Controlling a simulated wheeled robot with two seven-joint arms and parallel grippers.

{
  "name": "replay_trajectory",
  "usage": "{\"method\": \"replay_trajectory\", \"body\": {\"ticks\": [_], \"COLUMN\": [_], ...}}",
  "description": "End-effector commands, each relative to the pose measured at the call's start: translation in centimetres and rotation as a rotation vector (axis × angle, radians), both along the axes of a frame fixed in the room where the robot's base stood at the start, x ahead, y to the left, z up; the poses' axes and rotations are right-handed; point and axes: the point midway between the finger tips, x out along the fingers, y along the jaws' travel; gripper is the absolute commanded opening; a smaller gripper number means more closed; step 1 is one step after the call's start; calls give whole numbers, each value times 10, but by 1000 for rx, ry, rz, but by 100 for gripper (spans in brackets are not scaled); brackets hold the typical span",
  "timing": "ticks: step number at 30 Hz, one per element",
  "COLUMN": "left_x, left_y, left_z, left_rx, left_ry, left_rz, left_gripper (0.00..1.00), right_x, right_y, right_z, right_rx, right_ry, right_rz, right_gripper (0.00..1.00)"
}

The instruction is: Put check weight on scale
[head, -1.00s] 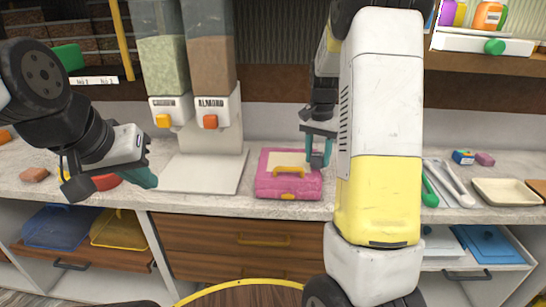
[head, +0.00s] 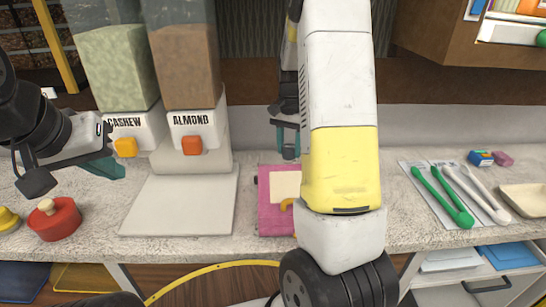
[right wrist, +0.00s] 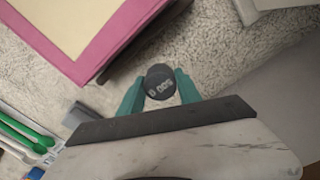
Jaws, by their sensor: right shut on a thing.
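The check weight (right wrist: 160,82) is a small dark cylinder with pale "500"-like lettering on its end. It sits between the teal fingers of my right gripper (right wrist: 158,90), which is shut on it above the speckled counter, beside the pink box. I cannot identify the scale with certainty; a pale flat plate (head: 180,207) lies below the dispensers.
A pink box (head: 270,215) lies mid-counter, partly behind my arm. Cashew (head: 125,130) and almond (head: 195,125) dispensers stand at back left. A red knobbed object (head: 54,222) is at left. Green tongs (head: 440,195) and a shallow tray (head: 525,197) are at right.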

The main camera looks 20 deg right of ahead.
Motion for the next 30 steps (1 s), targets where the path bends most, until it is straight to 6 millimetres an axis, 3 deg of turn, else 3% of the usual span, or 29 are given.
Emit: {"method": "replay_trajectory", "body": {"ticks": [15,26,27,30], "left_x": [0,0,0,0], "left_y": [0,0,0,0], "left_z": [0,0,0,0], "left_rx": [0,0,0,0], "left_ry": [1,1,1,1], "left_rz": [0,0,0,0], "left_gripper": [0,0,0,0], "right_x": [0,1,0,0], "right_y": [0,0,0,0], "right_z": [-56,-60,-60,-60], "right_rx": [-1,-1,-1,-1], "right_ry": [-1,-2,-1,-1], "right_rz": [0,2,2,2], "right_gripper": [0,0,46,62]}}
